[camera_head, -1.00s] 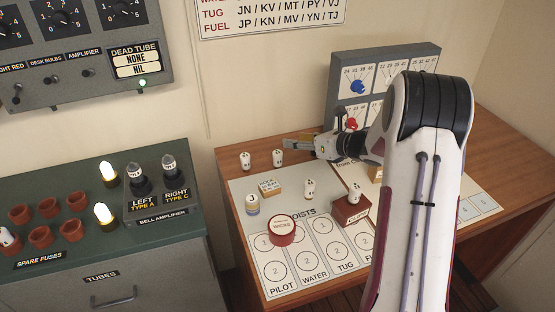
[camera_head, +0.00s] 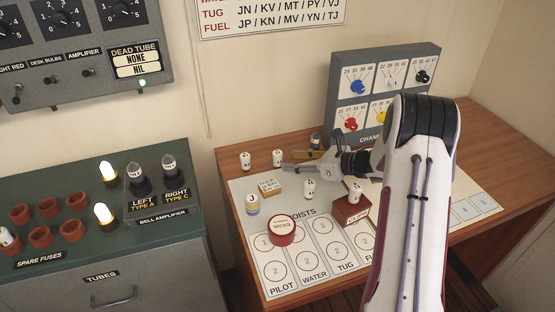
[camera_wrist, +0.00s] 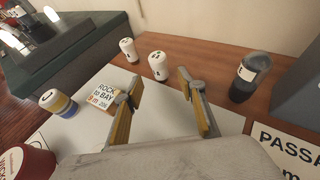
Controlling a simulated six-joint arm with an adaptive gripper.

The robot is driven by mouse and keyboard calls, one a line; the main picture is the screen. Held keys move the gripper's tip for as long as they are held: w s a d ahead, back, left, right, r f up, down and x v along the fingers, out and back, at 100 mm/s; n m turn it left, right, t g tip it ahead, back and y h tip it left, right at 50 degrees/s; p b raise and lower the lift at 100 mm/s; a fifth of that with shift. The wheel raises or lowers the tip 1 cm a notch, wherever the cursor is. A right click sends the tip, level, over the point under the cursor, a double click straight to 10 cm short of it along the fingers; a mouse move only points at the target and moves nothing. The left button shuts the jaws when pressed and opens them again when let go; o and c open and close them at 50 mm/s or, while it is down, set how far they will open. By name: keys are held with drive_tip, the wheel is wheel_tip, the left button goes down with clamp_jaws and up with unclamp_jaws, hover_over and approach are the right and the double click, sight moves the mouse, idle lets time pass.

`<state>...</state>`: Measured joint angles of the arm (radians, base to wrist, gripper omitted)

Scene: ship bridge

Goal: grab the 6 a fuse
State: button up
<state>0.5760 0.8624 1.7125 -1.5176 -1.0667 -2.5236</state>
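Several small white fuses stand upright on the desk; their ratings are too small to read surely, so I cannot tell which is the 6 A one. In the head view one fuse (camera_head: 245,160) is at the back left, another fuse (camera_head: 278,157) to its right, and a third fuse (camera_head: 310,188) on the white sheet. My gripper (camera_head: 289,163) is open and empty, just by the second fuse. In the wrist view that fuse (camera_wrist: 158,66) shows beyond and between the fingertips (camera_wrist: 158,82); the back-left fuse (camera_wrist: 128,50) is further left.
A small yellow-sided block (camera_head: 269,186), a blue-and-yellow banded cylinder (camera_head: 252,204) and a round red piece (camera_head: 281,229) lie near. The knob panel (camera_head: 384,92) stands behind. A spare fuse (camera_head: 8,238) is in the left rack.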

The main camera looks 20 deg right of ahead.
sight(278, 160)
drive_tip(key=shift+x, duration=0.9)
drive_tip(key=shift+x, duration=2.6)
drive_tip(key=shift+c, duration=0.5)
clamp_jaws()
